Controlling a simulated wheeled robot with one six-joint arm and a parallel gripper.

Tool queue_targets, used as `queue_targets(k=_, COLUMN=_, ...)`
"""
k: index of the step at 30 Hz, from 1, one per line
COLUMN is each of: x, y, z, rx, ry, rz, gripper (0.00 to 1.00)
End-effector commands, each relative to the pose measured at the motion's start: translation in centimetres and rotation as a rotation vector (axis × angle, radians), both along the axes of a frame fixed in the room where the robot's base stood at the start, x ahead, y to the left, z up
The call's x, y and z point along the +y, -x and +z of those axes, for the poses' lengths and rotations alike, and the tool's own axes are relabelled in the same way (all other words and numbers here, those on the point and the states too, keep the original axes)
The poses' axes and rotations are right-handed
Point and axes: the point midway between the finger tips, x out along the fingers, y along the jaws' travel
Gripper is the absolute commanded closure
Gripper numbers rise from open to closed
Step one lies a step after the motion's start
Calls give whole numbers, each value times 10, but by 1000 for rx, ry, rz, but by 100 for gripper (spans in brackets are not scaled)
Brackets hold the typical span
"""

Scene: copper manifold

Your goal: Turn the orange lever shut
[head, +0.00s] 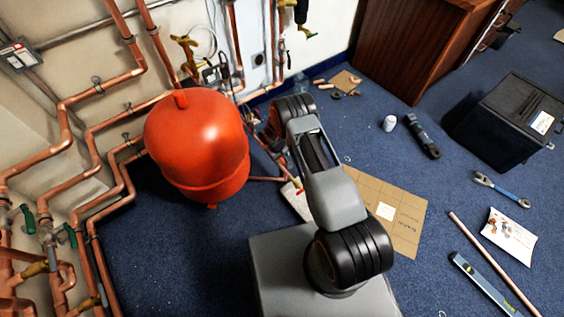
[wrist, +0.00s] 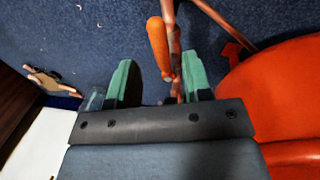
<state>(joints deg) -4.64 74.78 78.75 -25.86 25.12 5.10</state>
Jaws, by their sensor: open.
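In the wrist view the orange lever (wrist: 158,45) is a rounded handle beside a copper pipe (wrist: 173,30). Its long side points up the picture, roughly along the pipe. My gripper (wrist: 160,58) is open, with one green finger on each side of the lever's lower part. Gaps show on both sides, wider on the left; how deep the lever sits between the fingers I cannot tell. The valve body below the lever is mostly hidden by my gripper. In the head view my arm covers most of the gripper, and I cannot make out the lever surely.
A large red tank (head: 197,145) stands close left of my arm; it fills the right of the wrist view (wrist: 285,90). Copper pipes (head: 120,78) line the wall. Cardboard (head: 370,195), a black toolbox (head: 508,120) and tools lie on the blue carpet at right.

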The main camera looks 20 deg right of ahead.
Motion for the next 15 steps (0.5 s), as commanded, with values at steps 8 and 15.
queue_targets(k=8, x=-6, y=-2, z=-33, rx=0, ry=0, rz=0, gripper=55)
queue_targets(k=15, x=-8, y=-3, z=-40, rx=0, ry=0, rz=0, gripper=55)
